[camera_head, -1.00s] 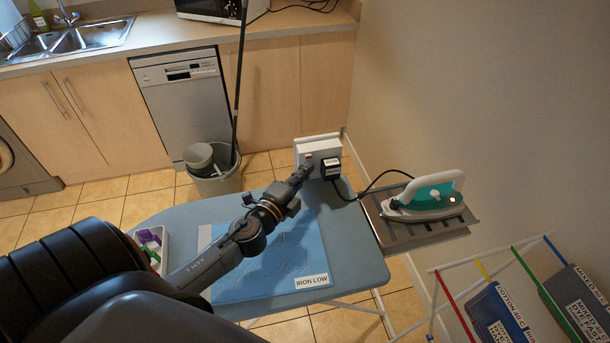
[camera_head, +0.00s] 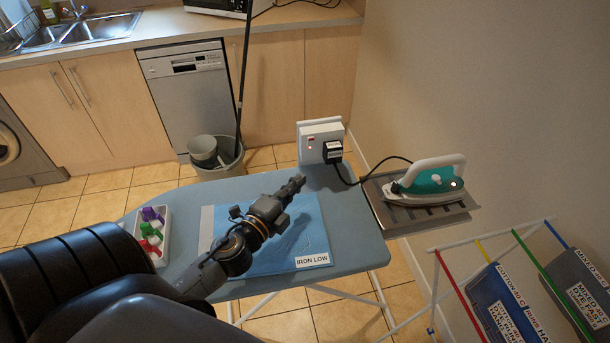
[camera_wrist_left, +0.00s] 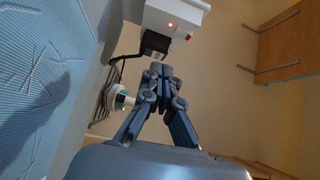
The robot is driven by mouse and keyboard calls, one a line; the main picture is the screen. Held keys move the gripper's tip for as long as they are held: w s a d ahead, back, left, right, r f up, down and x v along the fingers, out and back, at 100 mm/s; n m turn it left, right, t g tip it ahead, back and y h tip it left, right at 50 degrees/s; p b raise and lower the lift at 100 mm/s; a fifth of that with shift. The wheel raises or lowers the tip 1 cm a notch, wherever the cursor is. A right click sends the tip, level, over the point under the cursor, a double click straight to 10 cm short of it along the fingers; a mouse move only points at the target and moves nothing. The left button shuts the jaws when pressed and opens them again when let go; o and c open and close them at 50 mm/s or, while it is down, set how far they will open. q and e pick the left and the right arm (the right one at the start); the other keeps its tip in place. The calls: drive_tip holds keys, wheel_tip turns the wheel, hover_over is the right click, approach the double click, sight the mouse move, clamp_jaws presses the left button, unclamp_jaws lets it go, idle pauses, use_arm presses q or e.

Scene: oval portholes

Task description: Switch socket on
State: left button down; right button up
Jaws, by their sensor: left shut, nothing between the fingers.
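The white socket (camera_head: 316,143) stands at the far end of the ironing board, with a black plug (camera_head: 333,151) in its right side. My right gripper is not in view.
The teal iron (camera_head: 432,182) sits on a metal rest (camera_head: 385,212) at the right, its cord running to the plug. A blue cloth (camera_head: 310,240) labelled IRON LOW lies on the ironing board (camera_head: 352,248). A white tray (camera_head: 160,259) of coloured pieces is at the left.

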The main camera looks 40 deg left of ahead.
use_arm(q)
drive_tip(key=s, duration=0.1)
drive_tip(key=s+b, duration=0.1)
drive_tip(key=s, duration=0.1)
drive_tip(key=shift+d+f, duration=0.15)
drive_tip(key=shift+d, duration=0.2)
drive_tip(key=shift+s, duration=0.5)
drive_tip(key=shift+a, duration=0.1)
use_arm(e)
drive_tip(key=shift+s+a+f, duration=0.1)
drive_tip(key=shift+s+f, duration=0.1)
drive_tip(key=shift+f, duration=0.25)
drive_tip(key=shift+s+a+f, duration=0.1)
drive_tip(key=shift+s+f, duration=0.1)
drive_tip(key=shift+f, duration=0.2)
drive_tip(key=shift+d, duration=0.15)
